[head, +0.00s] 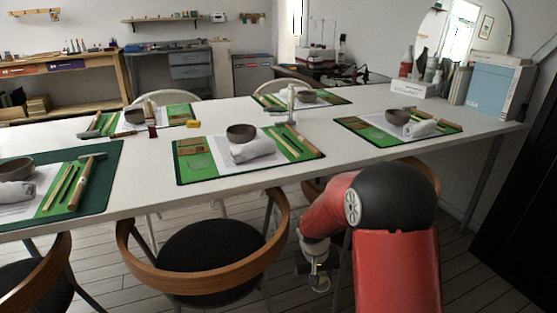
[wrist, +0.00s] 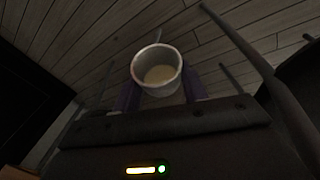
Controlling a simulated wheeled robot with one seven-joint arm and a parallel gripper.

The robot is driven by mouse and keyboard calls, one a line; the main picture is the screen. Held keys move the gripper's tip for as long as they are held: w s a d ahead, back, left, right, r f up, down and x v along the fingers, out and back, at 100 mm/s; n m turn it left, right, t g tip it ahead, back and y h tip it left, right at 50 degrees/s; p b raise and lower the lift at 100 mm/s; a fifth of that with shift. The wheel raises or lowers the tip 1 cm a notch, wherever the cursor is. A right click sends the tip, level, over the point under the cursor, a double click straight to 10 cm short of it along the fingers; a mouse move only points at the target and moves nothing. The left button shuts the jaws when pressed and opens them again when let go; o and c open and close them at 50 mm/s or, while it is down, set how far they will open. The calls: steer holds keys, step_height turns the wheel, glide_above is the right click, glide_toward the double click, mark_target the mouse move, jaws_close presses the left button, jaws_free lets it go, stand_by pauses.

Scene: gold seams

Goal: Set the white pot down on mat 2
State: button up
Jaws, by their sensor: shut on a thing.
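The white pot (wrist: 157,66), round and open-topped with a pale inside, shows in the wrist view. My gripper (wrist: 163,92) is shut on it, a finger on either side. In the head view my gripper (head: 320,272) hangs low beside the table's front edge, below the tabletop, and I cannot make out the pot clearly there. Several green mats lie on the table: front middle (head: 197,163), right (head: 353,125), left (head: 106,178), back left (head: 180,112) and back middle (head: 268,101). I read no numbers, so I cannot tell which is mat 2.
The mats carry dark bowls (head: 241,133), rolled white cloths (head: 252,149) and wooden tools. The white table (head: 150,180) has bare strips between mats. A wooden-backed chair (head: 205,250) stands left of my arm. Boxes (head: 495,85) stand at the table's right end.

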steer(key=shift+w+r+g, duration=0.1)
steer(key=shift+g, duration=0.5)
